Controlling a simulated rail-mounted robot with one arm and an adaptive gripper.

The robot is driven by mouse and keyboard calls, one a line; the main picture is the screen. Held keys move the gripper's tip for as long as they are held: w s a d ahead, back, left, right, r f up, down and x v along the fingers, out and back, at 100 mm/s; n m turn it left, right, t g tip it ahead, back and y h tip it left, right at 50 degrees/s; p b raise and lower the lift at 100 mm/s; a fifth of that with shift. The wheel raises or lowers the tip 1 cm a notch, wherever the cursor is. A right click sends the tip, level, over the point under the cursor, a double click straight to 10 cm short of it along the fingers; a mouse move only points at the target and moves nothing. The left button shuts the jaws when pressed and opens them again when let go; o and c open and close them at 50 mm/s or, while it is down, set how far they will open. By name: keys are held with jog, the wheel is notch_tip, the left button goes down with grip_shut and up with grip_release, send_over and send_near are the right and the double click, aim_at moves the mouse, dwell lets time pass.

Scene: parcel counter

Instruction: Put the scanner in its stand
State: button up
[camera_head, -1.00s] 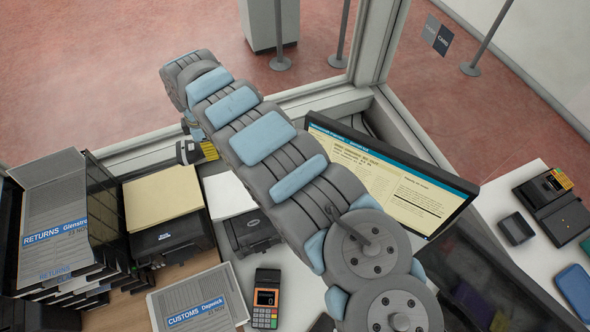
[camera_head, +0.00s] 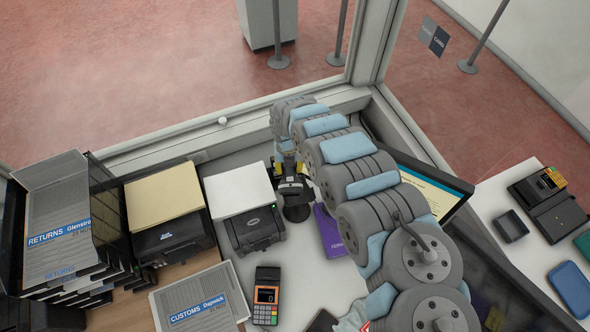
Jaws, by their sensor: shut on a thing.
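My gripper (camera_head: 286,150) is at the far end of my arm, near the back of the counter, seen partly from behind the wrist. It is shut on the scanner (camera_head: 292,183), a dark piece with yellow showing beside the fingers. Right under it is the black stand (camera_head: 297,212) with a round base on the white counter. The scanner and the stand overlap in this view; I cannot tell whether the scanner is seated in it or just above it. The fingertips are mostly hidden.
A label printer (camera_head: 255,232) stands close left of the stand, a purple booklet (camera_head: 330,232) close right. The monitor (camera_head: 440,190) is partly behind my arm. A card terminal (camera_head: 267,297) lies in front. The window frame (camera_head: 225,121) runs behind.

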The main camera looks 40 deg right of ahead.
jog(key=shift+s+d+f+n, duration=0.55)
jog(key=shift+s+f+n, duration=0.25)
jog(key=shift+s, duration=0.05)
jog(key=shift+f+b, duration=1.1)
jog(key=shift+f, duration=0.1)
jog(key=shift+w+f+b, duration=0.15)
jog(key=shift+f+b, duration=0.85)
jog(key=shift+f, duration=0.2)
dwell(0.6)
jog(key=o, duration=1.2)
jog(key=shift+o, duration=0.2)
jog(key=shift+f, duration=0.1)
notch_tip(320, 180, up, 12)
jog(key=shift+d+r, duration=0.1)
jog(key=shift+r, duration=0.1)
